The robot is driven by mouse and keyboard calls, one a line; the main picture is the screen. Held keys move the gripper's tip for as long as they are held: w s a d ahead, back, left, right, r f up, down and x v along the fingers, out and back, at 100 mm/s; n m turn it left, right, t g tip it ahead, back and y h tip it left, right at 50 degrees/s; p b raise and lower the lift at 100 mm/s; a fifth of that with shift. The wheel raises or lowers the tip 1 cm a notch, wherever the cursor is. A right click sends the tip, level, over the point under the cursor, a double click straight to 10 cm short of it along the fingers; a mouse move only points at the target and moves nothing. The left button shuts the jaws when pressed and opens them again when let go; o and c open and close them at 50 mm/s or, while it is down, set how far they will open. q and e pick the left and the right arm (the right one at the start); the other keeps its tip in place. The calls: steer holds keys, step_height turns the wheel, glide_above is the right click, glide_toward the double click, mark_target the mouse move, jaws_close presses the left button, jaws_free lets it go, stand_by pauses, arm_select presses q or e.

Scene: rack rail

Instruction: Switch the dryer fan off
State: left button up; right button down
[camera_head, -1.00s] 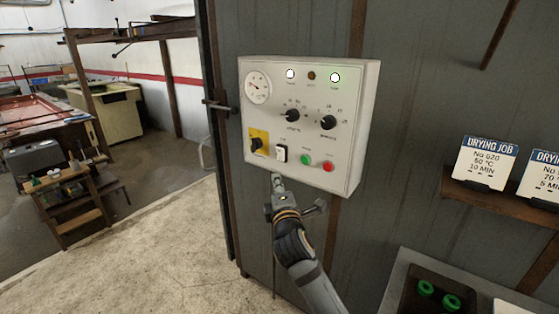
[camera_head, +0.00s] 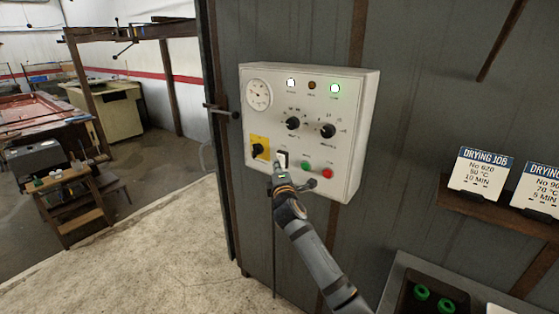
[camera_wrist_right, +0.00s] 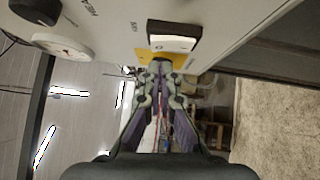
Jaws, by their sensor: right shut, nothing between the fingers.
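The dryer's control box (camera_head: 350,140) is a white panel on the grey wall. A small rocker switch (camera_head: 283,157) with a white face and dark frame sits low on it, between the yellow-plated knob and the green button. In the right wrist view the rocker (camera_wrist_right: 174,37) is large, just beyond the fingertips. My right gripper (camera_head: 278,170) is shut and empty, its tips just below the rocker; I cannot tell whether they touch it. The gripper also shows in the wrist view (camera_wrist_right: 160,66). My left gripper is not in view.
The panel also bears a gauge (camera_head: 258,93), two black dials (camera_head: 293,123) (camera_head: 328,131), a black knob on a yellow plate (camera_head: 259,149), a green button (camera_head: 305,164) and a red button (camera_head: 327,173). Job cards (camera_head: 481,172) stand on a shelf at right.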

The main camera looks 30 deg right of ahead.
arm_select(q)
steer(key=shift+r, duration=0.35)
arm_select(e)
steer(key=shift+w+d+r, duration=0.1)
steer(key=shift+w+d, duration=0.1)
steer(key=shift+d, duration=0.65)
steer(key=shift+a, duration=0.1)
